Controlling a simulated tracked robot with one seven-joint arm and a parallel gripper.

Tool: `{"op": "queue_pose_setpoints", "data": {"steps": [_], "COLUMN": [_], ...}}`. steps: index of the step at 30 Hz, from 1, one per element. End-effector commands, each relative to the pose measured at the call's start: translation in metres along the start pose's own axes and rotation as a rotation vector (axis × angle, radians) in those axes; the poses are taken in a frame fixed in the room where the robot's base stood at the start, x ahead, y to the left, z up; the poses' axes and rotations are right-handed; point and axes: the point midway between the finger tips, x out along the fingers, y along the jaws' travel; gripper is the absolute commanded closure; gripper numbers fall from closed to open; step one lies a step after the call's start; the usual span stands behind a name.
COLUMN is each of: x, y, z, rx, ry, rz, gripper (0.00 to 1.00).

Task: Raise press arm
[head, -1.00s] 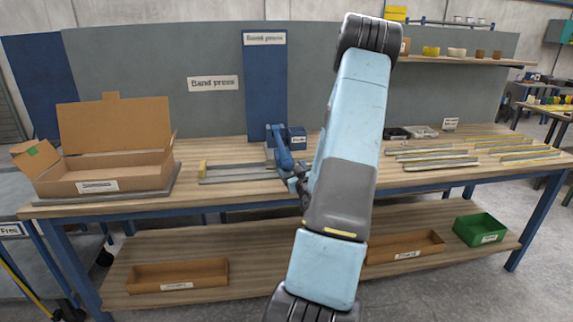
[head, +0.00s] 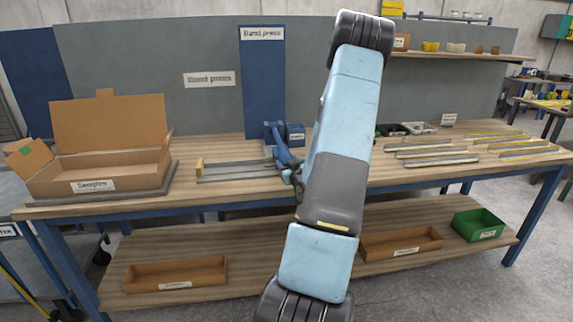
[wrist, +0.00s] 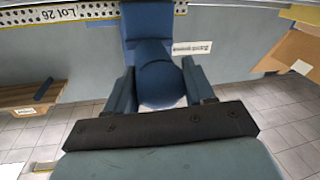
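The blue press arm (head: 284,150) belongs to the press at the back middle of the bench. It slopes down toward the front. My gripper (head: 296,178) is at its lower front end, partly hidden behind my arm. In the wrist view, the blue press arm (wrist: 148,25) runs down to a rounded end between my gripper's two dark blue fingers (wrist: 164,88). The fingers flank this end closely on both sides. Whether they grip it or only stand around it, I cannot tell.
Flat metal strips (head: 235,170) lie left of the press, and several more (head: 430,153) lie at right. An open cardboard box (head: 105,165) stands on the bench's left. The lower shelf holds cardboard trays (head: 175,274) and a green bin (head: 478,225).

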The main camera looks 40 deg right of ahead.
Motion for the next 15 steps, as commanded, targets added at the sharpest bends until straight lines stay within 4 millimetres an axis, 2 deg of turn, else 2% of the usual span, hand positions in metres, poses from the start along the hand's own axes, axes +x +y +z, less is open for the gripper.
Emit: {"op": "queue_pose_setpoints", "data": {"steps": [2,15], "x": [-0.0002,-0.0005], "y": [-0.0003,-0.0005], "z": [0.0002,0.0006], "rx": [0.001,0.001], "ry": [-0.001,-0.001], "rz": [-0.001,-0.002], "gripper": [0.59,1.0]}}
